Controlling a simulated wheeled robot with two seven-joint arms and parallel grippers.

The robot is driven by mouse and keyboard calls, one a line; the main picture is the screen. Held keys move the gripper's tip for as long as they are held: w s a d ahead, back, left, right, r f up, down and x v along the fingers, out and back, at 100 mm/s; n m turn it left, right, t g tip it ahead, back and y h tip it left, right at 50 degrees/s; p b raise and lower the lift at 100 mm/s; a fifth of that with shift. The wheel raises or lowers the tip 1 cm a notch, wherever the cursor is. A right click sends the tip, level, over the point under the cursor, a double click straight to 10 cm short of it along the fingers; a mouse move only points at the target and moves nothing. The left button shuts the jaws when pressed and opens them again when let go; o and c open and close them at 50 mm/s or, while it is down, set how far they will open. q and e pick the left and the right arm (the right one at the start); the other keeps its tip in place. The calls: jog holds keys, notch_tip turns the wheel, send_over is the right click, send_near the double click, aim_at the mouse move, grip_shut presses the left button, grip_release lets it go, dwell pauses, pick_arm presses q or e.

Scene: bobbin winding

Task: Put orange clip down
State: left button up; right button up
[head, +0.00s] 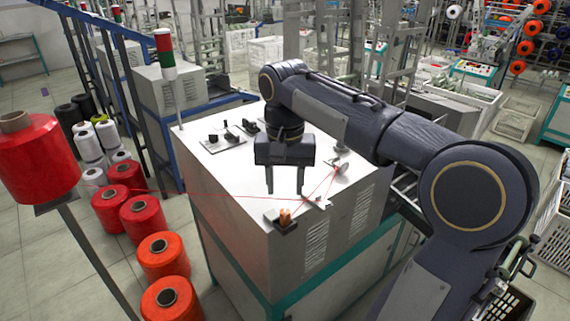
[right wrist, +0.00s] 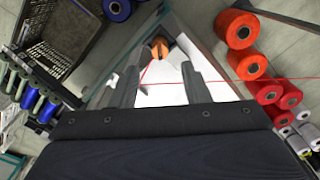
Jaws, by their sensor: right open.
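The orange clip (head: 285,215) stands in a small dark holder (head: 276,223) at the near corner of the white cabinet top (head: 243,180). In the right wrist view the clip (right wrist: 160,46) shows just beyond the fingertips, roughly centred between them. My right gripper (head: 285,193) points down over the cabinet top, behind the clip in the head view. Its two fingers are apart, with nothing held between them; they also show apart in the right wrist view (right wrist: 160,67). The clip is apart from the fingers. My left gripper is not in view.
A red thread (head: 220,197) runs from the left across the cabinet top to a small guide (head: 342,168). Small black fittings (head: 232,138) stand farther back. A large red cone (head: 35,158) stands on a post at left; several red spools (head: 141,214) stand on the floor.

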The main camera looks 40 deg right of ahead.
notch_tip(320, 180, up, 5)
jog(key=s+a+f+n+t+y, duration=0.3)
jog(key=s+a+f+n+t, duration=0.2)
jog(key=s+a+f, duration=0.7)
jog(key=s+f+n, duration=0.1)
jog(key=s+f, duration=0.2)
jog(key=f, duration=0.1)
jog(key=shift+s+f+t+y, duration=0.15)
jog(key=shift+s+t+y, duration=0.15)
jog(key=shift+y, duration=0.1)
